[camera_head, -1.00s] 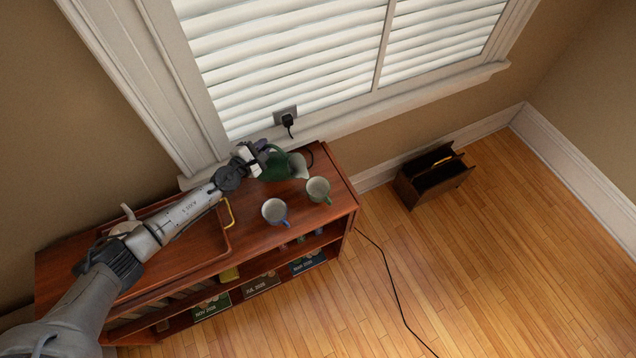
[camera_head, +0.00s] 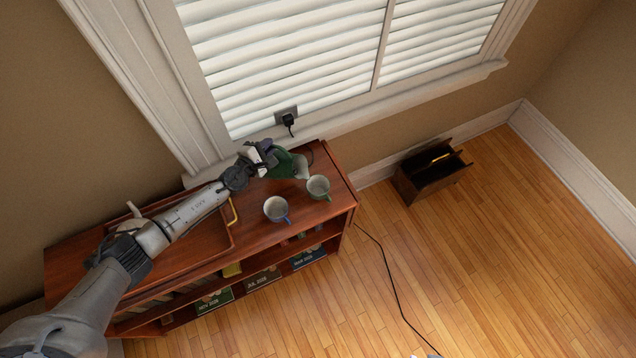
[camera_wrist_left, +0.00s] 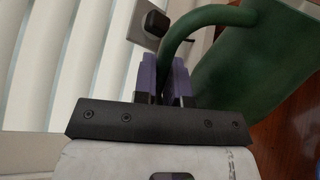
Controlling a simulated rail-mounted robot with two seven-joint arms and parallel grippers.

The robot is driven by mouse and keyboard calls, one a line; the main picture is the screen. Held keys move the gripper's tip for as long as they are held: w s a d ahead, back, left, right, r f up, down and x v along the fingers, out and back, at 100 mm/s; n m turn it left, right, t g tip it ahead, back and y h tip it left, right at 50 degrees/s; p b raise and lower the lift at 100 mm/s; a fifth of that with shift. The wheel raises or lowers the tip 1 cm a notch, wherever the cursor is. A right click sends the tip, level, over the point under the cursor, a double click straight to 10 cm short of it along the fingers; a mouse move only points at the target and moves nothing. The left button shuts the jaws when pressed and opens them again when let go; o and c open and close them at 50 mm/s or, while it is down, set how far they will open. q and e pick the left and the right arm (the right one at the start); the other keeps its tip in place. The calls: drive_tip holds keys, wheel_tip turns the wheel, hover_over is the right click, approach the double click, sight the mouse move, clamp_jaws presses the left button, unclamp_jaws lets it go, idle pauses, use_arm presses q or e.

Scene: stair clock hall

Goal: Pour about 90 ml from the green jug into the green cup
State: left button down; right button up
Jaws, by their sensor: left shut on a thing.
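The green jug (camera_head: 284,165) is held over the right end of the wooden shelf top, its pale mouth toward the green cup. My left gripper (camera_head: 265,158) is shut on the jug's handle. In the left wrist view, the purple fingers (camera_wrist_left: 166,75) close around the handle and the green jug body (camera_wrist_left: 255,62) fills the upper right. The green cup (camera_head: 318,186) stands upright just right of and below the jug's mouth in the head view. I cannot tell how full either is.
A blue-handled cup (camera_head: 276,208) stands left of the green cup. A wooden tray (camera_head: 190,248) with a yellow handle lies under my left arm. The shelf unit (camera_head: 335,205) stands against the window wall. A wall plug (camera_head: 288,119) is behind the jug. A dark open box (camera_head: 430,172) sits on the floor.

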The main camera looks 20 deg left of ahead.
use_arm(q)
drive_tip(key=shift+d+r+m+p, duration=0.35)
drive_tip(key=shift+r+p, duration=0.15)
drive_tip(key=shift+p, duration=0.25)
drive_tip(key=shift+d+r+p, duration=0.1)
drive_tip(key=shift+p, duration=0.2)
drive_tip(key=shift+d+r+p, duration=0.2)
drive_tip(key=shift+r+p, duration=0.05)
drive_tip(key=shift+p, duration=0.25)
idle(0.5)
drive_tip(key=shift+d+r+m+y+p, duration=0.2)
drive_tip(key=shift+m+y+p, duration=0.15)
drive_tip(key=shift+p, duration=0.15)
idle(0.5)
